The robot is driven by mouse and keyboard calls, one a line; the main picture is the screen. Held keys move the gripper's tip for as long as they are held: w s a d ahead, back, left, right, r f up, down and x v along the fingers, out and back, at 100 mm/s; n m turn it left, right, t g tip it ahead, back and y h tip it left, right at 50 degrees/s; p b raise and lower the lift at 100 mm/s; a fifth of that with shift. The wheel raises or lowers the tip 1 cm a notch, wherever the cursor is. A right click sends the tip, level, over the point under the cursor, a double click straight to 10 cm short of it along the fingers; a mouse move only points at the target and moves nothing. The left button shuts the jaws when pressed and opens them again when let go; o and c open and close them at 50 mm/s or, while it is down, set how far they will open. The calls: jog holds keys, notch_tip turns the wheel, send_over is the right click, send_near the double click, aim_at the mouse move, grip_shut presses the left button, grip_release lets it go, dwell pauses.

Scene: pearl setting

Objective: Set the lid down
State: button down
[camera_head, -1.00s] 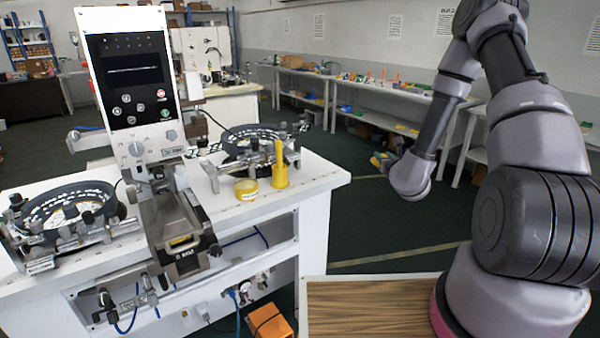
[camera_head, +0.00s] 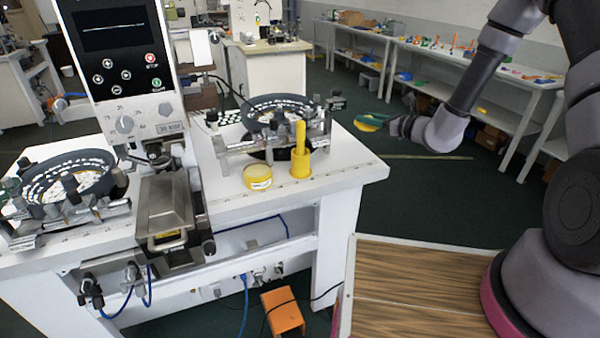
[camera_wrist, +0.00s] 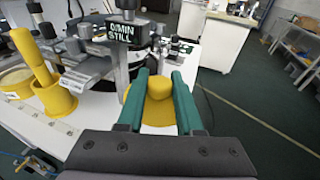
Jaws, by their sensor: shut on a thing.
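My gripper (camera_wrist: 159,78) has green fingers shut on the knob of a yellow lid (camera_wrist: 158,114) in the wrist view. In the head view the lid (camera_head: 367,125) is a small yellow shape at my gripper (camera_head: 372,117). It is held in the air, to the right of the white bench in the picture. A low round yellow tub (camera_head: 258,177) stands on the bench front, with a pale top. In the wrist view the tub (camera_wrist: 14,80) is partly cut off at the left edge.
A yellow cup with an upright yellow rod (camera_head: 300,162) stands beside the tub. A ring-shaped feeder (camera_head: 275,112) is behind them and a press machine (camera_head: 165,205) to their left. The white bench (camera_head: 345,165) has bare surface at its right end.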

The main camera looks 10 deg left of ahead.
jog(key=s+a+f+n+g+y, duration=0.1)
jog(key=s+a+n+g+y, duration=0.15)
jog(key=s+a, duration=0.2)
jog(key=g, duration=0.1)
send_over(345, 161)
jog(key=shift+n+h, duration=0.25)
notch_tip(345, 161, down, 4)
jog(key=shift+f, duration=2.85)
jog(key=shift+s+f, duration=0.1)
jog(key=shift+f, duration=0.05)
jog(key=c, duration=0.6)
grip_release()
jog(key=shift+o, duration=0.2)
